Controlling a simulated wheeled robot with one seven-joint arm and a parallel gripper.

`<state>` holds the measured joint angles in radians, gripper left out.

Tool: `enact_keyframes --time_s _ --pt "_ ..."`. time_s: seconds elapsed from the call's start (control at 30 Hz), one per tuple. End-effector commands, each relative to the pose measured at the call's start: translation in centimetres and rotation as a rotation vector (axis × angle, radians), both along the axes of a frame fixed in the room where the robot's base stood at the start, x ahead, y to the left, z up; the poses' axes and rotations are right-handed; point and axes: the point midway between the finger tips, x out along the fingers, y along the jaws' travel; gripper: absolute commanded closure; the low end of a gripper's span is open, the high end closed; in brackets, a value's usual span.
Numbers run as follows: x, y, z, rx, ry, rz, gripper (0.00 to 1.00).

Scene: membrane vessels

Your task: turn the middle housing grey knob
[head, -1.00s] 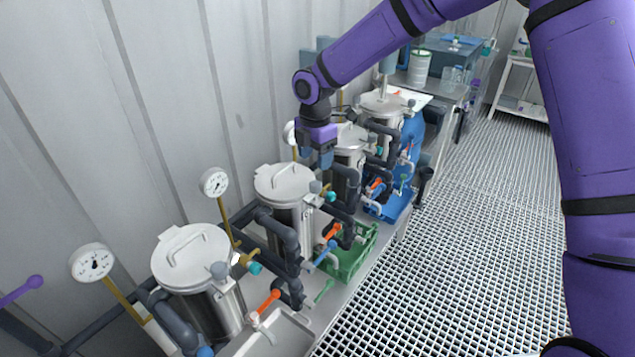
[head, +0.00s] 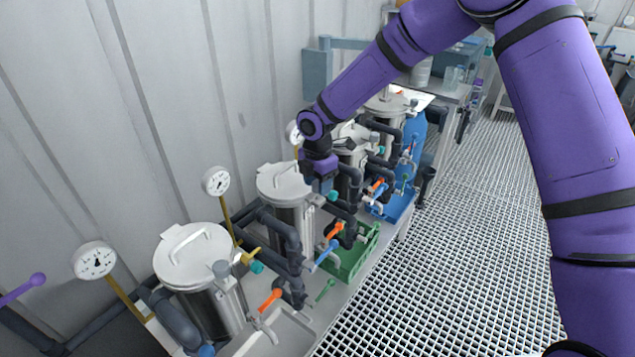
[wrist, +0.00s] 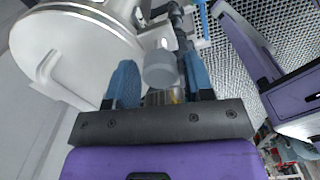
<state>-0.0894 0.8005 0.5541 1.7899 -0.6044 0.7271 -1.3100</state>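Several steel housings stand in a row along the wall. My gripper (head: 322,187) is over the right side of the lid of the second housing from the front (head: 284,183), pointing down. In the wrist view the grey knob (wrist: 160,69) is between the two blue fingers of my gripper (wrist: 160,82), with a small gap on each side. The fingers are apart and do not visibly press on it. The housing's pale lid (wrist: 80,50) with its handle is at the left. In the head view my gripper largely covers this knob.
The front housing (head: 194,258) has its own grey knob (head: 221,269). Dark pipes (head: 290,240), orange and blue valve handles and a green tray (head: 350,262) lie close on the right. Pressure gauges (head: 215,181) stand along the wall. The grated floor (head: 450,260) is clear.

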Motion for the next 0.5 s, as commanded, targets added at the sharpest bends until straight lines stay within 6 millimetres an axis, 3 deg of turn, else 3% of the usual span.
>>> enact_keyframes --time_s 0.03,0.13,0.5 --pt "0.00 0.00 0.01 0.000 0.000 0.000 0.64" --pt "0.00 0.00 0.02 0.000 0.000 0.000 0.87" --pt "0.00 0.01 0.03 -0.001 -0.001 -0.046 0.88"
